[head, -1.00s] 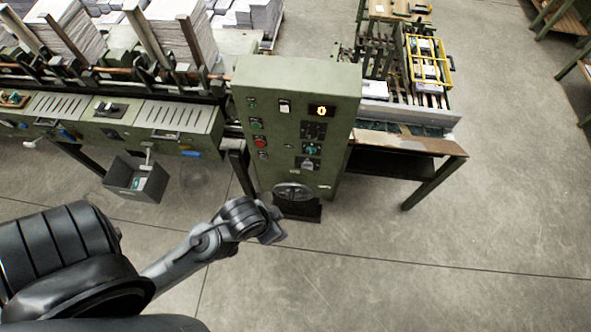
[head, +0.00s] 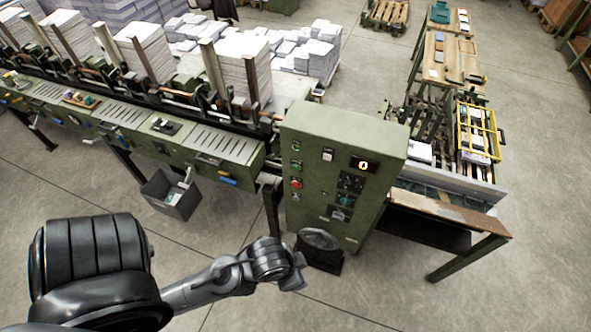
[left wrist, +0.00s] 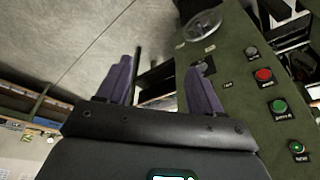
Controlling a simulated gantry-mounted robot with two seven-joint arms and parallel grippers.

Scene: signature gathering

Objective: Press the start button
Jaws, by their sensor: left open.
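The green control cabinet (head: 330,165) stands near the middle of the head view, with a column of small buttons on its front. A green button (head: 295,166) sits just above a red button (head: 296,183). The left wrist view shows the green button (left wrist: 278,106), the red button (left wrist: 263,75) and another lit green one (left wrist: 297,147) right of the fingers; their labels are too small to read. My left gripper (head: 293,277) is below and in front of the cabinet, apart from the buttons. Its two fingers are apart and empty in the left wrist view (left wrist: 162,65).
A long machine (head: 130,125) with paper stacks runs left of the cabinet. A grey bin (head: 171,196) hangs below it. A table (head: 465,232) and a conveyor with a yellow frame (head: 478,130) stand to the right. The floor in front is clear.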

